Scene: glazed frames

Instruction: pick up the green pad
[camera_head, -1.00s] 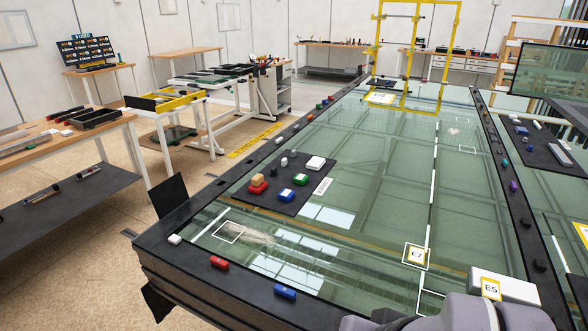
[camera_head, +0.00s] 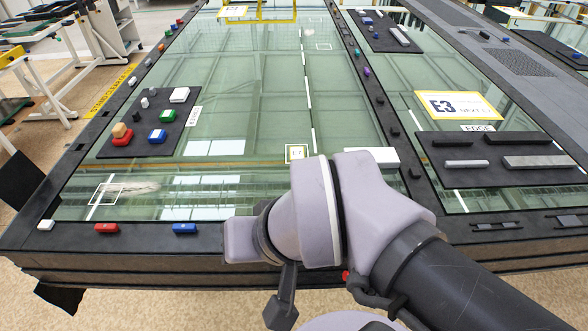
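The green pad (camera_head: 168,116) is a small green block in the head view. It sits on a black mat (camera_head: 118,150) at the left part of the glass table. It lies just above a blue pad (camera_head: 157,136) and below a white block (camera_head: 180,95), apart from both. My arm crosses the lower middle and right of the view, well away from the green pad. No gripper fingers can be made out in the view, and nothing touches the green pad.
A red block with an orange piece on it (camera_head: 122,135) and small grey pieces share the mat. Red (camera_head: 106,228) and blue (camera_head: 184,228) blocks lie on the near dark table edge (camera_head: 262,258). Bare glass (camera_head: 250,110) lies right of the mat. A white E3 sign (camera_head: 459,105) lies farther right.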

